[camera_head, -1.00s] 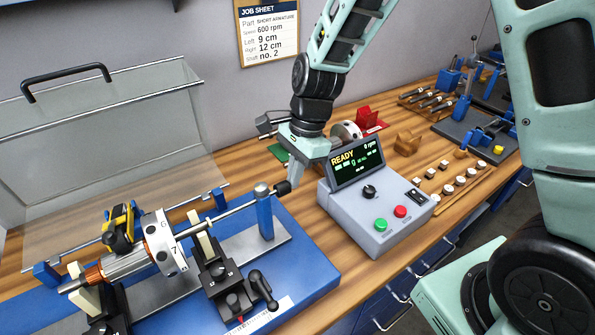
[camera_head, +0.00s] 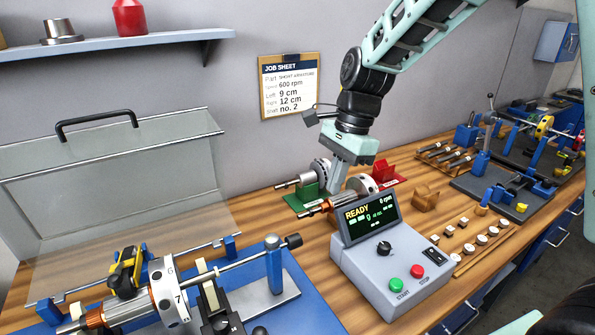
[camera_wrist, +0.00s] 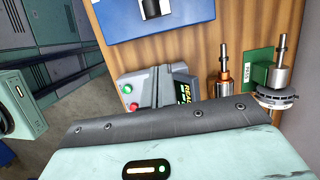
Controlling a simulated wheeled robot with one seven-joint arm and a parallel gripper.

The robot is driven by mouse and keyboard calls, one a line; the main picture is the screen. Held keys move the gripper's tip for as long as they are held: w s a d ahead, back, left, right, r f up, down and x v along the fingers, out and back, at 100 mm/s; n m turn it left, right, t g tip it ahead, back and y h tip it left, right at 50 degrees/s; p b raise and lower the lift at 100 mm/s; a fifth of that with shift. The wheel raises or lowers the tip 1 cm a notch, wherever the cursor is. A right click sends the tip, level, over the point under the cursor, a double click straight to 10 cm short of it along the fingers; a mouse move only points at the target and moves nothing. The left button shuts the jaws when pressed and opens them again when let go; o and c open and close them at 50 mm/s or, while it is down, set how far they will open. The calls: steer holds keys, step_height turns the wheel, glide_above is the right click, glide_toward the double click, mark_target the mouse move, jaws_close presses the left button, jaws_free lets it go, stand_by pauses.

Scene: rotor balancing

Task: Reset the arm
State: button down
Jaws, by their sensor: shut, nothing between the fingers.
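My gripper (camera_head: 338,184) hangs above the bench behind the control box in the head view. Its jaws are shut and nothing shows between them. Its tips are partly hidden by the parts standing around them. A rotor on a green stand (camera_head: 308,193) is just left of the gripper, and a second copper-wound rotor (camera_head: 345,199) lies in front of it. I cannot tell from this view whether the gripper touches either.
The control box (camera_head: 390,268) reads READY, 0 rpm. The blue balancing machine (camera_head: 275,272) with a mounted rotor (camera_head: 165,285) and raised clear guard (camera_head: 125,175) stands at left. A red stand (camera_head: 385,172), wooden block (camera_head: 425,198) and several small weights (camera_head: 482,240) are at right.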

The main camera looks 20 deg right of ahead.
steer(key=s+a+f+n+h, duration=0.1)
steer(key=s+a+n, duration=0.3)
steer(key=s+n, duration=0.7)
steer(key=s+a+f+n+h+b, duration=0.1)
steer(key=s+a+n, duration=0.4)
steer(key=s+n, duration=0.7)
steer(key=shift+s+a+f+n+t, duration=0.2)
steer(key=shift+s+f+n+t, duration=0.1)
steer(key=shift+s, duration=0.25)
